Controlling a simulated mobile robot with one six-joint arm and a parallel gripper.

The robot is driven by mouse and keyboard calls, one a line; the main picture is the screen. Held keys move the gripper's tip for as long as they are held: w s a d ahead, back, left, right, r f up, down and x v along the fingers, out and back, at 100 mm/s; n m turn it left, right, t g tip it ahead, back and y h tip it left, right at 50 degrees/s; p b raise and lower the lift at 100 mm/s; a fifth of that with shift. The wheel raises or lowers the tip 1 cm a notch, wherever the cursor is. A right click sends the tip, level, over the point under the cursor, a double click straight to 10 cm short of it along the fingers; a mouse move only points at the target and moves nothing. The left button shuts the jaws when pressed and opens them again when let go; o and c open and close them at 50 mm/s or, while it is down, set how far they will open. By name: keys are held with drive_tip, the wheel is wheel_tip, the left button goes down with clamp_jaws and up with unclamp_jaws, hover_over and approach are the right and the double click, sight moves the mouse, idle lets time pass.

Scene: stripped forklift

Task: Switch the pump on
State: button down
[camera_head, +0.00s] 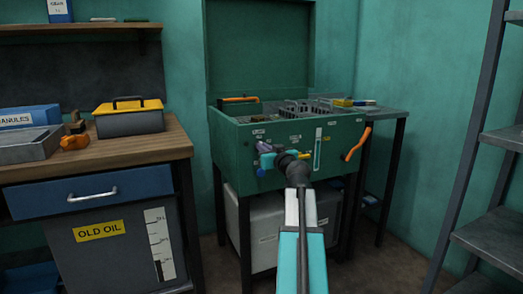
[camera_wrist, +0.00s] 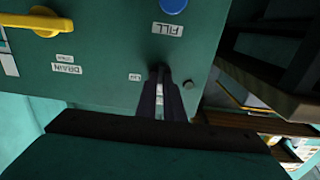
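The green washer cabinet (camera_head: 235,155) stands in the middle with its lid raised. My gripper (camera_head: 262,147) is at the left part of its front panel, above a blue knob (camera_head: 263,171). In the wrist view, upside down, the dark fingers of my gripper (camera_wrist: 160,72) lie close together and point at the panel (camera_wrist: 105,25). A narrow light strip shows between them; I cannot tell if they grip anything. A small unreadable label (camera_wrist: 135,77) is beside the tips, and a dark round button (camera_wrist: 188,85) is on the other side. No pump switch is clearly identifiable.
The wrist view shows the blue knob (camera_wrist: 173,5) by a FILL label (camera_wrist: 168,29) and a yellow handle (camera_wrist: 35,21) near a DRAIN label (camera_wrist: 67,69). A workbench (camera_head: 150,147) stands left, metal shelving (camera_head: 490,240) right.

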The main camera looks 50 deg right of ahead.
drive_tip(key=shift+w+a, duration=0.1)
drive_tip(key=shift+a, duration=0.1)
drive_tip(key=shift+m, duration=0.3)
drive_tip(key=shift+d+f+m+p, duration=0.1)
drive_tip(key=shift+m+p, duration=1.65)
drive_tip(key=shift+m, duration=1.6)
drive_tip(key=shift+d+m+p, duration=0.1)
drive_tip(key=shift+m+p, duration=1.65)
drive_tip(key=shift+m, duration=1.6)
